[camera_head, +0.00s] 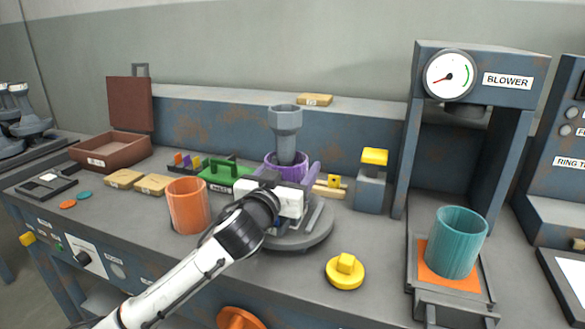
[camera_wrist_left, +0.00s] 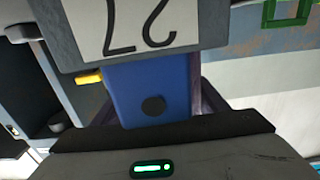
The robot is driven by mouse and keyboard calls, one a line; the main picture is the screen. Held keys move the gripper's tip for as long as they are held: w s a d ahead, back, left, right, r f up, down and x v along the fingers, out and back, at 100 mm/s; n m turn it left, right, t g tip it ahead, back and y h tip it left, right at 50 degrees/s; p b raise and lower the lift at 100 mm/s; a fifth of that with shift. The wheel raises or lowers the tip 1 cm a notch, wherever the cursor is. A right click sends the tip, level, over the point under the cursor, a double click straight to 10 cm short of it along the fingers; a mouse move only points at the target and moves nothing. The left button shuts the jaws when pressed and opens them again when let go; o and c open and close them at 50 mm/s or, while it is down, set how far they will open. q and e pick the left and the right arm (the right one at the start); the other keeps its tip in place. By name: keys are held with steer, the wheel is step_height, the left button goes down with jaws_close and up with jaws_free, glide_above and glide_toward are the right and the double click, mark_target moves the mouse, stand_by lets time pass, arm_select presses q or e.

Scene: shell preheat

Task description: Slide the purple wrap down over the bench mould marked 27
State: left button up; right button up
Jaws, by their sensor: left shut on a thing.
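The purple wrap (camera_head: 271,166) is a ring with an open top, partly hidden by my left gripper. The grey bench mould (camera_head: 287,147), a post with a wider faceted head, stands upright; its lower part goes down inside the ring, so the wrap appears to be around it. My left gripper (camera_head: 291,185) is shut on the wrap from the near side. In the left wrist view, the 27 label (camera_wrist_left: 137,28) shows upside down on grey, with purple strips beside the blue part. How far down the wrap sits is hidden. My right gripper is not in view.
A round grey base (camera_head: 300,236) lies under the gripper. An orange cup (camera_head: 188,206) stands close to my left forearm, and a yellow knobbed disc (camera_head: 345,273) lies at front right. The blower (camera_head: 483,80) stands at right over a teal cup (camera_head: 456,243). A green holder (camera_head: 223,174) is behind.

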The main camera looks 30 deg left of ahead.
arm_select(q)
steer(key=shift+s, duration=0.1)
stand_by(0.3)
steer(key=o, duration=1.1)
steer(key=shift+o, duration=0.2)
steer(key=v, duration=1)
steer(key=shift+s+d, duration=0.1)
steer(key=shift+d, duration=0.05)
